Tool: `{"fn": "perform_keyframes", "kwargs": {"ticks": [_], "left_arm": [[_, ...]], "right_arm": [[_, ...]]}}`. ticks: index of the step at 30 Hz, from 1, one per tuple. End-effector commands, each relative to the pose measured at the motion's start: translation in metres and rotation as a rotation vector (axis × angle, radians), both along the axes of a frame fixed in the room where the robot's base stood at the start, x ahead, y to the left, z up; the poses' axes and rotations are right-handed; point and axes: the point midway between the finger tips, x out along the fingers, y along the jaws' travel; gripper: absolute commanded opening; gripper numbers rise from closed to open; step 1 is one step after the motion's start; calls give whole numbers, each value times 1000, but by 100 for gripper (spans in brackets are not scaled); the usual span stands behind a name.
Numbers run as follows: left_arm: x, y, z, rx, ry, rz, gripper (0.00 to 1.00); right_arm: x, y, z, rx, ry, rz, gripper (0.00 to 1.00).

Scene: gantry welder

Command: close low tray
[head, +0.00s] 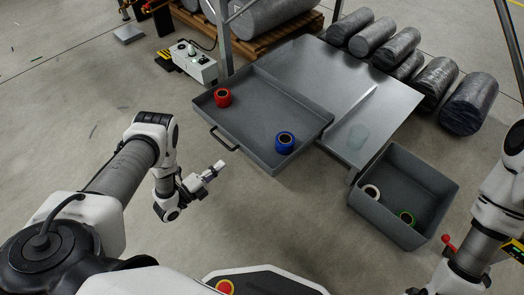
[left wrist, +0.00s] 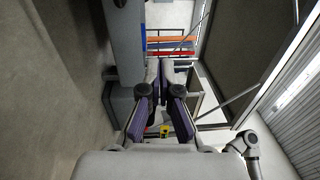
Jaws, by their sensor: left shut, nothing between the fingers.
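A shallow grey tray (head: 258,112) sticks out from the left part of the metal table. It has a dark bar handle (head: 223,139) on its front left side. A red tape roll (head: 222,97) and a blue tape roll (head: 285,142) lie in it.
A white control box (head: 192,63) stands at the left. The floor before the trays is clear.

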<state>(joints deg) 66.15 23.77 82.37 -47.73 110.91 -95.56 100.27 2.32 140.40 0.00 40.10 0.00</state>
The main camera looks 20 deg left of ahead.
Motion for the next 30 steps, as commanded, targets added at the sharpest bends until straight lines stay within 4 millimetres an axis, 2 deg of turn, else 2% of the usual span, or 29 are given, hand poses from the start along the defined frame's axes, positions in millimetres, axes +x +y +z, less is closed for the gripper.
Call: {"fn": "perform_keyframes", "kwargs": {"ticks": [1, 4, 8, 14, 24, 30], "left_arm": [[-14, 6, -7, 4, 29, 11, 0], [-31, 12, -19, 8, 66, 20, 0], [-32, 9, -25, 7, 77, 19, 0], [-2, -3, -28, 5, 76, 19, 0], [66, -32, -29, 6, 74, 19, 0], [90, -41, -26, 6, 77, 20, 0]], "right_arm": [[0, 0, 5, 0, -1, 1, 40], [0, 0, 6, 0, -1, 1, 40], [0, 0, 3, 0, -1, 1, 40], [0, 0, -15, 0, -1, 1, 40], [0, 0, -51, 0, -1, -1, 40], [2, -1, -63, -1, -4, -5, 40]]}}
